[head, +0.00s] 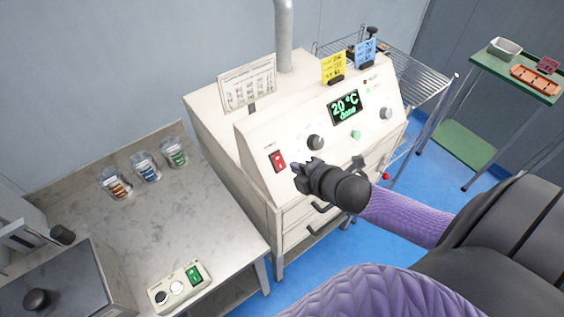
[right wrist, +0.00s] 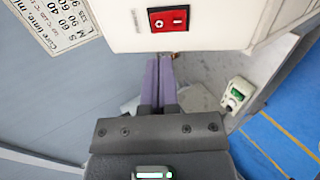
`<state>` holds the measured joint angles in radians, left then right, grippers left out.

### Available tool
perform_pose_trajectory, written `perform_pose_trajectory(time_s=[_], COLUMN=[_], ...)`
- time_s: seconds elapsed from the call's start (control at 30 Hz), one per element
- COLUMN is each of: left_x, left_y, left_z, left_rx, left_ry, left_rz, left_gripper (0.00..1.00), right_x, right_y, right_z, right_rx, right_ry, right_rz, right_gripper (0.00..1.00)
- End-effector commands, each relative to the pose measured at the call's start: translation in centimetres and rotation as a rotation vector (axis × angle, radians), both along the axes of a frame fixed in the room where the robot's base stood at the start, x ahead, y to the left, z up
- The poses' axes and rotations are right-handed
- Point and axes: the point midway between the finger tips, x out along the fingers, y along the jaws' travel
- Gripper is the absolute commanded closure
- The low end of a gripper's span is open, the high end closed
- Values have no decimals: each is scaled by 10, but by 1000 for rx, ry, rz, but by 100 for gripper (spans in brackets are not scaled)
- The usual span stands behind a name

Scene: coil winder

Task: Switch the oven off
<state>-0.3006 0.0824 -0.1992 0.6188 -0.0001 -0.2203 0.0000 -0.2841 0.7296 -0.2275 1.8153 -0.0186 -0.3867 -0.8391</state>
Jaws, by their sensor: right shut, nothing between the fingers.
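The oven (head: 255,140) is a cream cabinet with a sloped front panel. Its green display (head: 345,107) reads "20 °C done". A red rocker switch (head: 276,161) sits at the panel's left end. It also shows in the right wrist view (right wrist: 169,19), with a circle and a line mark; I cannot tell which side is pressed. My right gripper (head: 297,168) is shut and empty, just right of the switch in the head view. Its purple fingertips (right wrist: 160,57) lie just below the switch in the right wrist view, apart from it. My left gripper is not in view.
A black knob (head: 315,142), a green button (head: 355,134) and a grey knob (head: 386,113) are on the same panel. A control box with a green switch (head: 180,287) and several labelled cups (head: 145,167) stand on the bench. A green trolley (head: 520,75) is at right.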

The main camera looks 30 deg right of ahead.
Motion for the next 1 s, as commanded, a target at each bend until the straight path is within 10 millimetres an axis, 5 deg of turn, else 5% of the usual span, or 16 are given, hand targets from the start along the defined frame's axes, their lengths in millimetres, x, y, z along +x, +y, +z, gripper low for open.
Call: perform_pose_trajectory(time_s=[0.2, 0.4, 1.0], left_x=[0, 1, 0], left_y=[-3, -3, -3], left_z=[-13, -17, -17], left_rx=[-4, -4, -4], left_ry=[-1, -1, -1], left_rz=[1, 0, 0], left_gripper=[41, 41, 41], right_x=[38, 56, 62], right_y=[3, 5, 5], right_z=[-24, -34, -37], right_rx=[1, 0, 1], right_ry=[-2, -1, 0], right_rz=[-2, 0, -1], right_gripper=[100, 100, 100])
